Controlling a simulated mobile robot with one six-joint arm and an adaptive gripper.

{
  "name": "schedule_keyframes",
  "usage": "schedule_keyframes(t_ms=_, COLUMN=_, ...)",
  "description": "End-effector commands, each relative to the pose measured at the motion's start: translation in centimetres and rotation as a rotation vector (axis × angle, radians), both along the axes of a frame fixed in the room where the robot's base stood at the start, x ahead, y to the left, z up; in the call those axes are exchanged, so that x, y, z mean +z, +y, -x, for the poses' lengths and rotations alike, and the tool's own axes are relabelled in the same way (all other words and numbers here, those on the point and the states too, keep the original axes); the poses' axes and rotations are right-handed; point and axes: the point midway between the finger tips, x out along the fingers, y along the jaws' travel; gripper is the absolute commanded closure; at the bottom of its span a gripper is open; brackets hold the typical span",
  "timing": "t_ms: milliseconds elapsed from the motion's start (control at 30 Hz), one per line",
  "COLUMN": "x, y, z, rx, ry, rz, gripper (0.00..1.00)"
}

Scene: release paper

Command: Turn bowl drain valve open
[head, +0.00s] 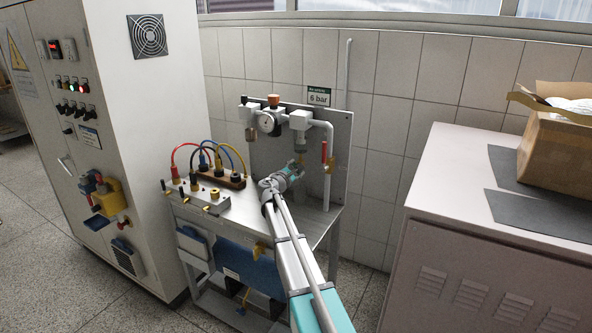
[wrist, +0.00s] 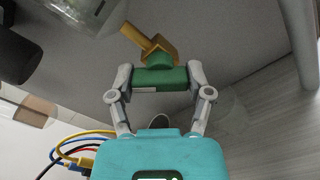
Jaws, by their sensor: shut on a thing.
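The drain valve shows in the wrist view as a brass body (wrist: 152,42) with a green handle (wrist: 160,79) below it. My gripper (wrist: 160,82) has its two fingers on either side of the green handle and is shut on it. In the head view my gripper (head: 299,170) is at the panel, under the grey filter unit (head: 299,121). A bit of brass shows just above the fingers there; the green handle is hidden or too small to tell. A translucent, bowl-like part (wrist: 85,14) is at the top left of the wrist view.
Coloured cables (head: 210,152) loop at the left of the bench. A cabinet (head: 150,120) stands left; a box (head: 560,150) sits on the right-hand counter.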

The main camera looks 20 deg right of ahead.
Motion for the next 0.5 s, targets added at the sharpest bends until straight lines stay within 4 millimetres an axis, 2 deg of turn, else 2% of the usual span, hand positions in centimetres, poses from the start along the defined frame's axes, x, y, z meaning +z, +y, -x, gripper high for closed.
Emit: schedule_keyframes(t_ms=500, x=0.0, y=-0.11, z=0.03, rx=-0.002, ry=-0.385, rz=-0.3, gripper=0.82)
